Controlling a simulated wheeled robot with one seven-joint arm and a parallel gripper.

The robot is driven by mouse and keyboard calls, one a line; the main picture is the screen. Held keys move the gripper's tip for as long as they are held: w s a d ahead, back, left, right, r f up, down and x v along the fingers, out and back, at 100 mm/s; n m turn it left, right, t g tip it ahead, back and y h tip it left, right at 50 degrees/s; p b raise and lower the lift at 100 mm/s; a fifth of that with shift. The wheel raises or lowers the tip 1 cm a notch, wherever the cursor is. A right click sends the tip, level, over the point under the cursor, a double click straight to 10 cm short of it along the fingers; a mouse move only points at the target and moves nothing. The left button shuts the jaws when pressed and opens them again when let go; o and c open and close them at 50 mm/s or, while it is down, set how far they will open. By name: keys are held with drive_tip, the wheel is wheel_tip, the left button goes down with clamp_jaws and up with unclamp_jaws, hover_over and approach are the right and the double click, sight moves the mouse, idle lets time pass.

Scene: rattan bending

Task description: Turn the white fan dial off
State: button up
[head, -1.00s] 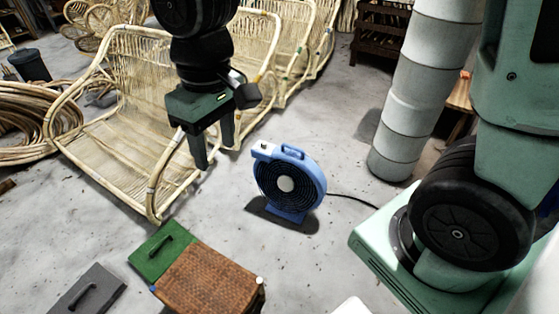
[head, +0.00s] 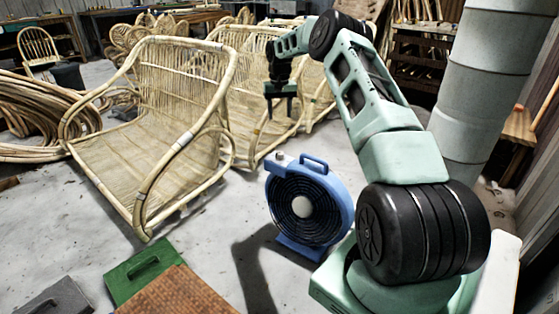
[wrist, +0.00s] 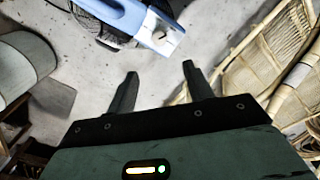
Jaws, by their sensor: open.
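The blue fan (head: 330,190) stands upright on the concrete floor, its round grille facing the head camera. The white dial (head: 280,156) sits on top of its housing, left of the carry handle. In the wrist view the fan's blue top (wrist: 115,12) shows at the upper edge, with the white dial area (wrist: 160,38) at its end; the dial's setting is too small to read. My gripper (head: 281,112) is open and empty, pointing down beyond the fan and higher in the head picture. In the wrist view, the fingertips (wrist: 160,70) are apart from the dial, which lies just past them.
Rattan chair frames (head: 150,110) stand left of and behind the fan. A green case (head: 135,270) and a brown woven box (head: 180,292) lie at the front left. A stacked white column (head: 485,75) stands at right. Bare floor surrounds the fan's left side.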

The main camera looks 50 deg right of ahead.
sight(280, 153)
wheel_tip(280, 153, down, 17)
drive_tip(key=b, duration=0.5)
drive_tip(key=shift+d, duration=0.1)
drive_tip(key=c, duration=1)
